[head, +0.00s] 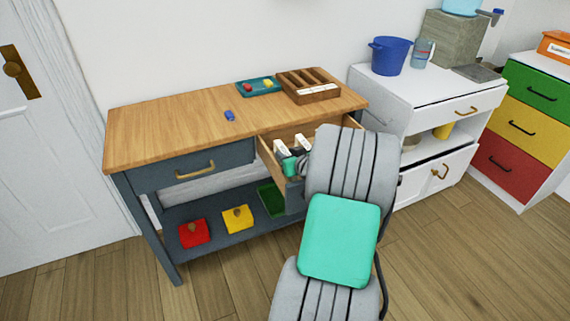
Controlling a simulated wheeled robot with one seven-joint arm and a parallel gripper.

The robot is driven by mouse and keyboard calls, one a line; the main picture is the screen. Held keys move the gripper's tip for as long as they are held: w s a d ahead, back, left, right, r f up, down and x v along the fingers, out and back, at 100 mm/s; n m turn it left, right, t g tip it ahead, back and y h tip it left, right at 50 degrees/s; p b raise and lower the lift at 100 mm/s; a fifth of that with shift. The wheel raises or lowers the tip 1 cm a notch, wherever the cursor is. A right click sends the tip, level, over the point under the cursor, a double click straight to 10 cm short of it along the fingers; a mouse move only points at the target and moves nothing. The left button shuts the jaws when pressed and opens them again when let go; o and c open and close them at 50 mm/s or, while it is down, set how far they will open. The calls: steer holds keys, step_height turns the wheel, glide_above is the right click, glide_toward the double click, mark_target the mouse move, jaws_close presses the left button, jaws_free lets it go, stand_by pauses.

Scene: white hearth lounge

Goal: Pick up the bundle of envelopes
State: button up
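The pulled-out drawer (265,148) of the wooden-topped desk is partly hidden behind my arm. My gripper (292,146) is at this drawer, small in view and largely covered by my own wrist. Two pale pieces with dark marks stand a little apart there. I cannot tell for sure whether they are my fingers or something in the drawer. No bundle of envelopes can be made out clearly. Much of the drawer's inside is hidden by my arm.
On the desk (170,117) are a blue item (229,115), a teal tray (249,89) and a wooden compartment box (297,95). Red (194,234) and yellow (238,219) boxes and a green tray (271,201) are on the lower shelf. A white cabinet (397,92) stands right.

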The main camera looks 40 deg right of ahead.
steer(key=shift+c, duration=0.4)
jaws_close()
